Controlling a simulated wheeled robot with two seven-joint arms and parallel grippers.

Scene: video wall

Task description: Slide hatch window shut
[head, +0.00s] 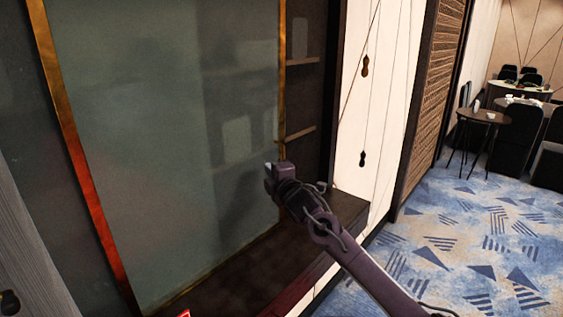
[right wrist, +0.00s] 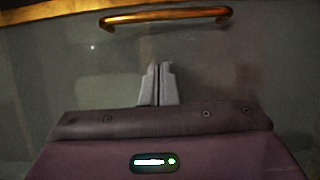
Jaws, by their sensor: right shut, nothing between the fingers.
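The hatch window (head: 170,130) is a large greyish glass pane with brass edge strips, filling the left half of the head view. Its right brass edge stands short of the dark frame, leaving an open strip (head: 304,110) where shelves show. My right gripper (head: 269,176) is shut and empty, in front of the pane close to its right edge. In the right wrist view the shut fingertips (right wrist: 159,70) point towards a brass bar handle (right wrist: 165,18) on the glass, apart from it in the picture. The handle cannot be made out in the head view. My left gripper is out of view.
A dark sill (head: 225,275) runs below the window. Right of the frame is a white wall panel (head: 375,100) with hanging dark ornaments, then a brown slatted panel (head: 435,90). Patterned blue carpet (head: 460,240) is clear; tables and chairs (head: 485,118) stand far right.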

